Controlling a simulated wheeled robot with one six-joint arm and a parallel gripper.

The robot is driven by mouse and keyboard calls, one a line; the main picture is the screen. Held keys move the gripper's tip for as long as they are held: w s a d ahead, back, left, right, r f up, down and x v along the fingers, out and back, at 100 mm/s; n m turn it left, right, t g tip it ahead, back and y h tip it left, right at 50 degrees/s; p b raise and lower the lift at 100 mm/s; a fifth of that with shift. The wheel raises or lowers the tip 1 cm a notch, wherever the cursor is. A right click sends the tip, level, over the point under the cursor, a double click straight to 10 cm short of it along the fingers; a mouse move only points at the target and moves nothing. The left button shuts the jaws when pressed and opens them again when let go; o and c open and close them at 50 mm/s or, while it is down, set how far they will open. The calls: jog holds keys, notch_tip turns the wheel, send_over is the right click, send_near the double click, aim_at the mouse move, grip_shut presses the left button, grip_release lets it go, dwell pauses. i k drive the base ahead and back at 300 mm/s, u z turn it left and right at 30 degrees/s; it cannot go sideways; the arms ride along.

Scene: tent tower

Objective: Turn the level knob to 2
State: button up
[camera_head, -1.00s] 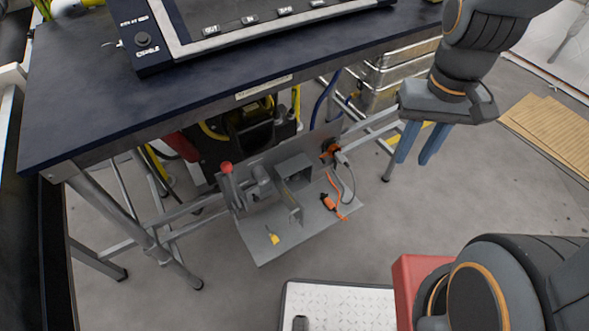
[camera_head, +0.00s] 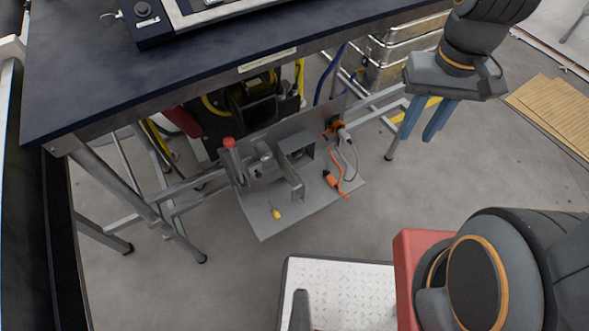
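A dark round knob (camera_head: 143,9) sits on a black panel (camera_head: 152,32) at the left of the dark table top, cut by the top edge of the picture. I cannot tell which number it points to, and its markings are too small to read. I cannot be sure that this is the level knob. My gripper (camera_head: 419,138) hangs at the upper right, beyond the table's right end and far from the knob. Its two blue fingers point down with a gap between them, and nothing is held.
The dark table (camera_head: 75,95) fills the upper left. Under it a grey metal bracket plate (camera_head: 263,222) carries a red-topped lever (camera_head: 229,143) and an orange cable (camera_head: 338,186). Stacked metal cases (camera_head: 400,47) stand behind. Wooden boards (camera_head: 560,125) lie at right; grey floor is clear between.

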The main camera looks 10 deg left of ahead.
aim_at(296, 153)
jog(key=u, duration=2.15)
jog(key=k, duration=1)
jog(key=z, duration=2)
